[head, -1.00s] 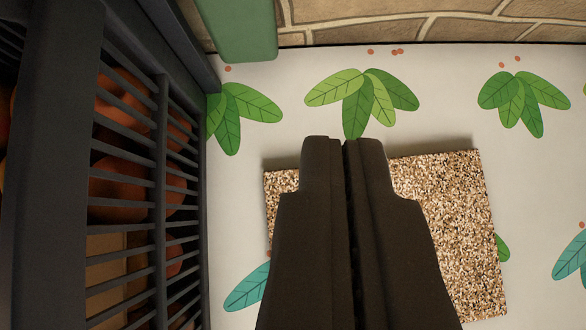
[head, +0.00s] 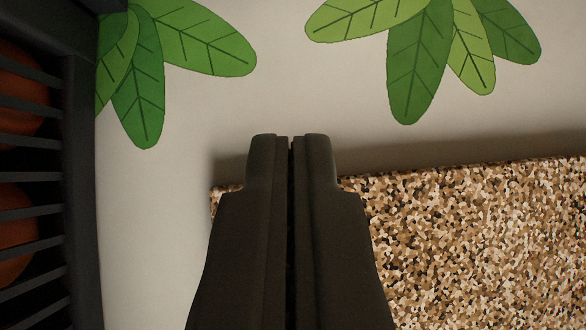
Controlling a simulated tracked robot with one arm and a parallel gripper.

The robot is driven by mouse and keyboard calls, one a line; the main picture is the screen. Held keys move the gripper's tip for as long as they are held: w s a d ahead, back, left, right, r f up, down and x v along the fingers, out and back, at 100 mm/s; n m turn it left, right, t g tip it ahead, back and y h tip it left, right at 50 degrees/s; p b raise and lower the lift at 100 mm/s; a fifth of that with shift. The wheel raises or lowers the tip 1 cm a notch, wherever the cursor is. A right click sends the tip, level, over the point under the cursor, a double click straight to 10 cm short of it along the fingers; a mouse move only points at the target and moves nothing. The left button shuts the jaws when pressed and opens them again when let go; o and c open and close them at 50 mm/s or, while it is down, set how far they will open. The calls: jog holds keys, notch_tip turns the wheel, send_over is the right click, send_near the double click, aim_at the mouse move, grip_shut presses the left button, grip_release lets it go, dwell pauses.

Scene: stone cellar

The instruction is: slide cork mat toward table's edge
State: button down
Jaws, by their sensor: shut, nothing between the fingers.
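The cork mat (head: 470,245) is speckled brown, tan and cream. It lies on the pale leaf-patterned table surface (head: 300,90) at the lower right of the head view and runs out of the picture on the right and bottom. My gripper (head: 291,140) is shut and empty, pointing up the picture. It covers part of the mat's left end, and its fingertips reach a little past the mat's upper edge in the view. Whether the fingers touch the mat cannot be told. The table's edge is not in view.
A dark slatted crate (head: 80,180) with orange-red round things (head: 20,230) inside stands along the left side. A strip of bare table lies between it and the mat. The printed leaves (head: 420,60) are flat, and the table above the mat is clear.

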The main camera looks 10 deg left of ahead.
aim_at(292, 114)
jog(key=x, duration=0.8)
jog(key=shift+f, duration=0.1)
jog(key=shift+s+d+b, duration=0.3)
jog(key=shift+s+b, duration=0.05)
jog(key=shift+s, duration=0.3)
jog(key=shift+s+d+b, duration=0.25)
jog(key=shift+s+b, duration=0.05)
jog(key=shift+s, duration=0.35)
jog(key=shift+s+d, duration=0.2)
jog(key=shift+s, duration=0.35)
